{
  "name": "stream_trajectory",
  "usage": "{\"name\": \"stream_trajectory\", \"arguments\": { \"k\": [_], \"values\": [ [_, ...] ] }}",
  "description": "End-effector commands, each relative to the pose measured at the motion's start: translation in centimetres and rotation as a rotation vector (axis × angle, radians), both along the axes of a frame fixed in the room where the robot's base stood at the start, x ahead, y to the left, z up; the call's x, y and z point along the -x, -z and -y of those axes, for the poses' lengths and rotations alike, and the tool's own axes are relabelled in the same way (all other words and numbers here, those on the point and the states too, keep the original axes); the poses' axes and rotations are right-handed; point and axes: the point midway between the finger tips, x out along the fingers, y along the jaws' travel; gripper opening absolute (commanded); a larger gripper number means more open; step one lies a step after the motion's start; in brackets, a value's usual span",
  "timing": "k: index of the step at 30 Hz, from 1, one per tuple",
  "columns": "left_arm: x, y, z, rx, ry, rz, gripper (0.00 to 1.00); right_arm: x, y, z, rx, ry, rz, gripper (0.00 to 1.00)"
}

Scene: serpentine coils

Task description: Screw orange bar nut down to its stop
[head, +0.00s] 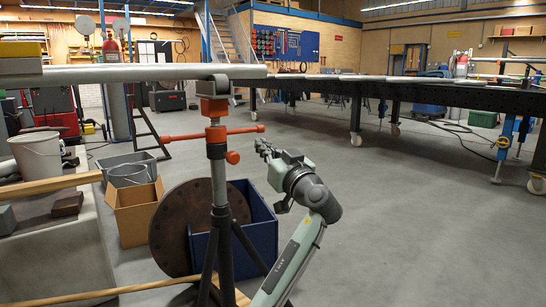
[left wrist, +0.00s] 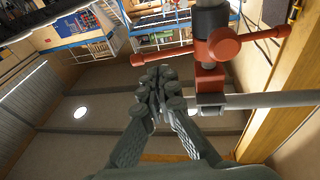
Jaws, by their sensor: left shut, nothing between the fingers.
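The orange bar nut (head: 215,135) is on the upright screw of a black pipe stand (head: 219,185). Its crossbar sticks out left and right, roughly level. An orange head (head: 213,107) above it bears a long grey pipe (head: 130,73). My left gripper (head: 261,147) is shut and empty, just below the bar's right end in the head view. In the left wrist view the shut fingers (left wrist: 158,80) are near the bar nut's crossbar (left wrist: 262,36); I cannot tell whether they touch it. My right gripper is not in view.
A blue bin (head: 262,232) and a rusty round disc (head: 180,228) stand behind the stand's legs. A cardboard box (head: 134,212) and a bench with a bucket (head: 36,155) are at left. Open floor (head: 420,220) lies to the right.

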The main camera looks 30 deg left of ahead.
Motion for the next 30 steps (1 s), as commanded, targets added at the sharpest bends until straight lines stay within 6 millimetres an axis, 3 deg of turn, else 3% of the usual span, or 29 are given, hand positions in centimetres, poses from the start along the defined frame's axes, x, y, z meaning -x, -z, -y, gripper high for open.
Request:
{"name": "stream_trajectory", "arguments": {
  "k": [3, 10, 30],
  "values": [
    [-1.2, -0.5, -2.2, -0.002, -0.003, -0.001, 0.00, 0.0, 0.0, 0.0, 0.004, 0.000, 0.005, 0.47],
    [-2.9, -1.1, -4.8, 0.000, -0.002, 0.000, 0.00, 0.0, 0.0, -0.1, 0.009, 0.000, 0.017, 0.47],
    [-3.7, -1.0, -6.0, 0.003, -0.001, 0.001, 0.00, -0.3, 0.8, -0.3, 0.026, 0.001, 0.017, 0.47]
  ]
}}
